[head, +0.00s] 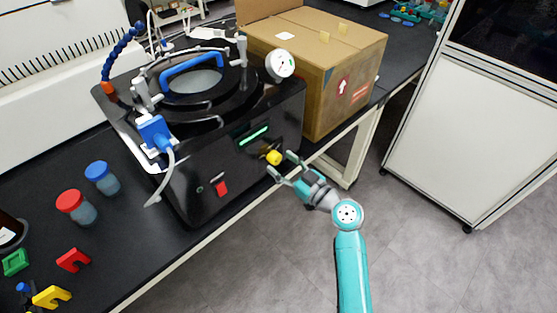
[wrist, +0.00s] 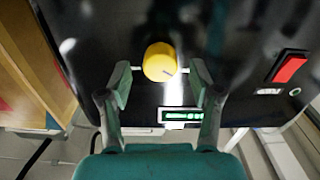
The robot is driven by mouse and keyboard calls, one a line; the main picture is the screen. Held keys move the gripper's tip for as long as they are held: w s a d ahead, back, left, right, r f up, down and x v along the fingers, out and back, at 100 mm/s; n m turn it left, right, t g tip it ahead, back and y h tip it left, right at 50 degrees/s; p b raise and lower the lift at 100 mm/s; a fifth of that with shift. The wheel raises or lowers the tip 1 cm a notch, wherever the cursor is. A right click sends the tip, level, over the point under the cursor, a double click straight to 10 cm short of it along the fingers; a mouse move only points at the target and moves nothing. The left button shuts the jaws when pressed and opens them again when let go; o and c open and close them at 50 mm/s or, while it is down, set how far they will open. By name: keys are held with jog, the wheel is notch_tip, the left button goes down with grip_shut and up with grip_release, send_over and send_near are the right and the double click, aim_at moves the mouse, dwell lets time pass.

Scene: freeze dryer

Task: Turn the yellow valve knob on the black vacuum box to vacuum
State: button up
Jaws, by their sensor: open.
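The yellow valve knob (head: 274,158) sticks out of the front face of the black vacuum box (head: 240,165), low and to the right. In the wrist view the knob (wrist: 159,62) is round, with a small dark mark near its edge and a pale line on either side on the panel. My gripper (head: 282,166) is open in front of the knob. In the wrist view its fingertips (wrist: 161,84) stand on either side of the knob, apart from it.
A red switch (head: 221,188) and a green-lit display (head: 253,136) are on the same face. A cardboard box (head: 330,65) stands close on the right of the vacuum box. Bottles with red (head: 70,201) and blue (head: 97,171) caps stand left. The floor in front is clear.

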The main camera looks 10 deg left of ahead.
jog(key=shift+x, duration=1.05)
jog(key=c, duration=1.1)
jog(key=shift+c, duration=0.2)
